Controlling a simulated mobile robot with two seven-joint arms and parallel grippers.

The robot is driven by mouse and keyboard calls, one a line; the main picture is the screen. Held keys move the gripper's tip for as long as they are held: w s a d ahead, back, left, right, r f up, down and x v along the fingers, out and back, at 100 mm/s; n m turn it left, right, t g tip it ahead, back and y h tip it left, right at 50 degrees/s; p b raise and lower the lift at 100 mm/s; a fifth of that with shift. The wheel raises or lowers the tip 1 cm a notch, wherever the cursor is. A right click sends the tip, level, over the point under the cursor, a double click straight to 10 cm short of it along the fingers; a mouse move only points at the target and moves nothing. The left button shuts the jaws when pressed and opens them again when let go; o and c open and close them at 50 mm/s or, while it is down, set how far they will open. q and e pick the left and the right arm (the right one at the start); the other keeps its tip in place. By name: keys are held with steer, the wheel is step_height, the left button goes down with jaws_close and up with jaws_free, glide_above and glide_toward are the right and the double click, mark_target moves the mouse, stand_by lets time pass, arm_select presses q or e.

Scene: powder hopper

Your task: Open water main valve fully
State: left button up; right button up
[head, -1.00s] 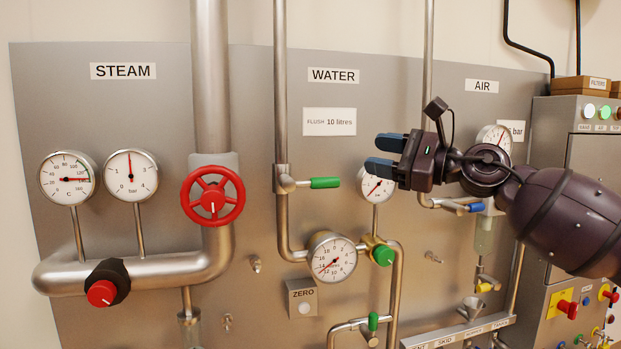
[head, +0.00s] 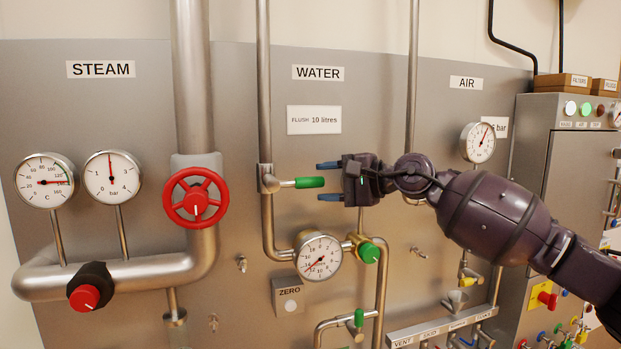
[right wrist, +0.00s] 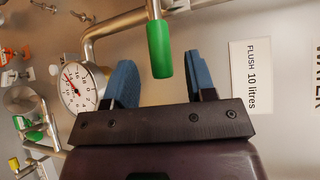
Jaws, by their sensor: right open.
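The water main valve's green lever handle (head: 310,182) points right, level, from its fitting (head: 268,183) on the vertical water pipe under the WATER label. My right gripper (head: 328,181) is open, its blue fingers pointing left, one above and one below the level of the handle's tip. In the right wrist view the green handle (right wrist: 160,48) lies between the two open blue fingers (right wrist: 158,82), near their tips, with a gap on both sides. My left gripper is in no view.
Below are a round water gauge (head: 320,256), a green knob (head: 369,252) and a ZERO button box (head: 290,297). A red steam handwheel (head: 196,198) is to the left. An air gauge (head: 478,142) is to the right.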

mark_target(318, 182)
steer(key=shift+p+x, duration=0.4)
steer(key=shift+x, duration=1.65)
jaws_close()
